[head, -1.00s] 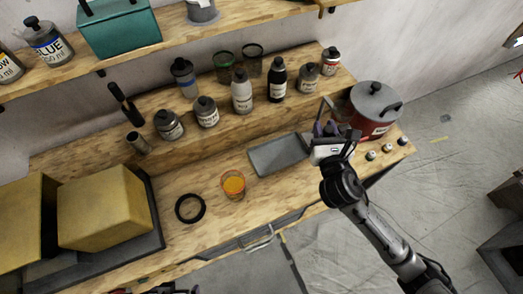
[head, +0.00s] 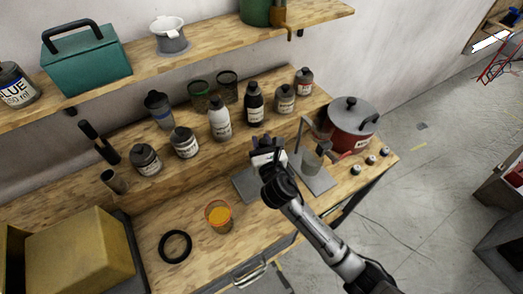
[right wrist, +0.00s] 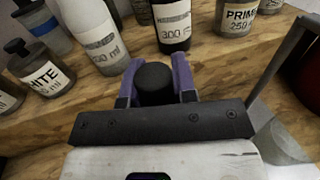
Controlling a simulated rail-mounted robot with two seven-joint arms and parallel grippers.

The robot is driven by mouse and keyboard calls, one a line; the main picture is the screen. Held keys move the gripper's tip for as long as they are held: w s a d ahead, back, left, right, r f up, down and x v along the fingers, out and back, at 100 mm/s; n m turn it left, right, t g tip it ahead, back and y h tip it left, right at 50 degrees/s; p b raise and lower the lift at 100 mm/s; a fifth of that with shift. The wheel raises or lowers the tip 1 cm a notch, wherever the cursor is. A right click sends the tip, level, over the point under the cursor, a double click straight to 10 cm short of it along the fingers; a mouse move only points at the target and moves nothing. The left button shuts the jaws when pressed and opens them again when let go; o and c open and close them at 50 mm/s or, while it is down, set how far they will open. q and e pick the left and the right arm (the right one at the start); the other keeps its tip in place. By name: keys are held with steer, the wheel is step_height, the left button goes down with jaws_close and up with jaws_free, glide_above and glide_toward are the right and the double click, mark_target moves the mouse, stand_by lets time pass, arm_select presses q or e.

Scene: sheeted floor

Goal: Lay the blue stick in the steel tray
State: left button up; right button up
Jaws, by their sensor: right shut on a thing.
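The steel tray (head: 243,188) is a shallow grey tray on the lower bench top, partly hidden by my right arm. My right gripper (head: 264,148) is above the tray's far side in the head view. In the right wrist view its purple fingers are shut on a dark, round-ended thing (right wrist: 155,84). I see it nearly end-on, and its length is hidden. No blue shows on it, so I cannot tell from its colour that it is the blue stick. My left gripper is not in view.
A row of paint bottles, including a white one (head: 220,120) and a black one (head: 254,105), stands behind the gripper. A metal stand (head: 320,181) with a glass (head: 312,162) and a red pot (head: 352,128) are to the right. An orange-filled glass (head: 218,216) stands left.

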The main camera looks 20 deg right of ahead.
step_height(320, 180, down, 4)
steer(key=shift+b, duration=0.6)
steer(key=shift+f, duration=0.1)
steer(key=o, duration=0.9)
steer(key=shift+c, duration=0.2)
steer(key=s+a, duration=0.1)
steer(key=s, duration=1.1)
steer(key=shift+p, duration=0.4)
